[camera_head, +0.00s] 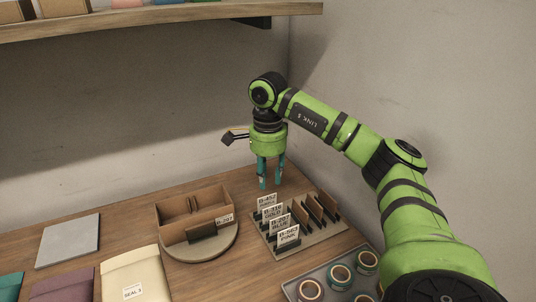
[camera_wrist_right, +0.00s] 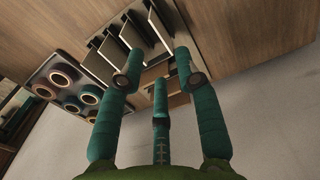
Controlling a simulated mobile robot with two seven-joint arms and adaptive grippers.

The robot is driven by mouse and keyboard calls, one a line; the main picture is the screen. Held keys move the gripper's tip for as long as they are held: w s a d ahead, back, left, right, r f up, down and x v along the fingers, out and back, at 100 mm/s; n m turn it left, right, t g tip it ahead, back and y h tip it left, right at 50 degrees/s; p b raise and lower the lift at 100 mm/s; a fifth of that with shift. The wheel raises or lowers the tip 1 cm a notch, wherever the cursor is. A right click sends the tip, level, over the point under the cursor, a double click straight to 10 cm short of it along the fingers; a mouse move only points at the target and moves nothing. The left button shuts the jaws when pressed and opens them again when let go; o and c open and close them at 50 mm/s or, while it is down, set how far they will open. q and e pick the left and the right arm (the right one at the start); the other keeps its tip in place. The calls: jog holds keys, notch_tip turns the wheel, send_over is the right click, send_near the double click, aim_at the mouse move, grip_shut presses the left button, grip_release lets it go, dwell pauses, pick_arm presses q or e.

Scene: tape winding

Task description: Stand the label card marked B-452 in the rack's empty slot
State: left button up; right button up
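The label card marked B-452 (camera_head: 267,200) stands upright at the back of the left row of the rack (camera_head: 272,252), behind several other white label cards (camera_head: 288,238). My right gripper (camera_head: 270,184) points down just above and behind that card. Its fingers are apart and nothing shows between them. In the right wrist view the gripper's fingers (camera_wrist_right: 161,84) are spread, with the rack's cards (camera_wrist_right: 113,54) beyond them. Brown and dark dividers (camera_head: 325,206) stand in the right row of the rack. I cannot tell which slot is empty. My left gripper is out of view.
A grey plate (camera_head: 68,240) and folders (camera_head: 135,277) lie left. A wall rises behind; a shelf (camera_head: 170,14) hangs above.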

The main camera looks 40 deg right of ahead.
notch_tip(320, 180, up, 8)
jog(key=shift+r, duration=0.15)
dwell(0.8)
